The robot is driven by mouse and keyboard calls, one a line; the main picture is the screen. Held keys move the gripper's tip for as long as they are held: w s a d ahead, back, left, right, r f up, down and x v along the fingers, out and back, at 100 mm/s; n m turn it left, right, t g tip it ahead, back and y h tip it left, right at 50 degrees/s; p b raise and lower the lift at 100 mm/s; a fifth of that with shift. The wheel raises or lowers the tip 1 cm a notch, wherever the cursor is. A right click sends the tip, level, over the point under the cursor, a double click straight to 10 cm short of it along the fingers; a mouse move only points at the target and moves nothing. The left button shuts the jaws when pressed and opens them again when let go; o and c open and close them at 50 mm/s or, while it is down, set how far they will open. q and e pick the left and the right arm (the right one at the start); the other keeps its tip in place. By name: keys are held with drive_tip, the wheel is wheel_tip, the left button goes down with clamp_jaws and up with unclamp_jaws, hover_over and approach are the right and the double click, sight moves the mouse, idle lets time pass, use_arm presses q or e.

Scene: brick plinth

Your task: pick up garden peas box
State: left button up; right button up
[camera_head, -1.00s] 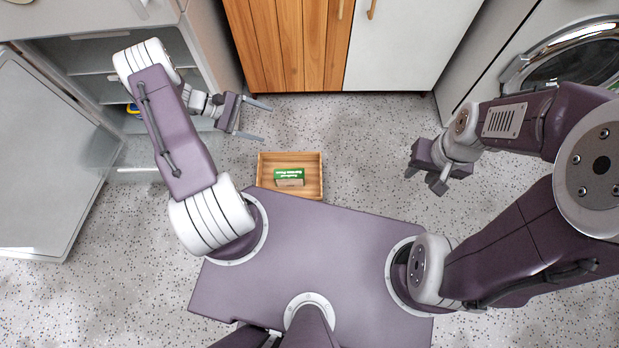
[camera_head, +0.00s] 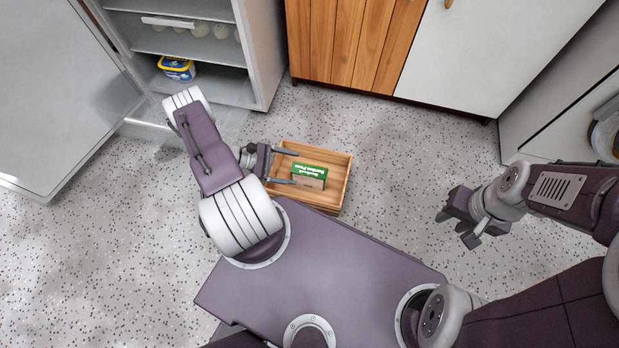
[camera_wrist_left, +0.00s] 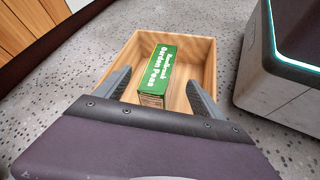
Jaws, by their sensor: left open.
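The green garden peas box (camera_head: 309,176) lies in a wooden crate (camera_head: 343,185) on the floor in front of my base. In the left wrist view, the garden peas box (camera_wrist_left: 158,72) lies in the wooden crate (camera_wrist_left: 205,62), with its lettered green face showing. My left gripper (camera_head: 285,166) is open at the crate's left side, its two fingers reaching over the rim toward the box. In the left wrist view, the fingers of my left gripper (camera_wrist_left: 155,85) are apart, one to each side of the box's near end. My right gripper (camera_head: 456,221) hangs empty over the floor at the right, its fingers apart.
An open fridge (camera_head: 190,45) with a blue and yellow tub (camera_head: 176,69) on a shelf stands at the upper left. Wooden and white cabinets (camera_head: 355,45) line the back. Speckled floor (camera_head: 400,145) is clear between the crate and my right gripper.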

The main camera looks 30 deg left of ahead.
sight(302, 170)
use_arm(q)
drive_tip(key=b+x, duration=0.4)
drive_tip(key=x, duration=0.1)
drive_tip(key=shift+s+a+f, duration=0.1)
drive_tip(key=shift+a+f, duration=0.05)
drive_tip(key=shift+f, duration=0.1)
drive_tip(key=shift+r, duration=0.15)
clamp_jaws()
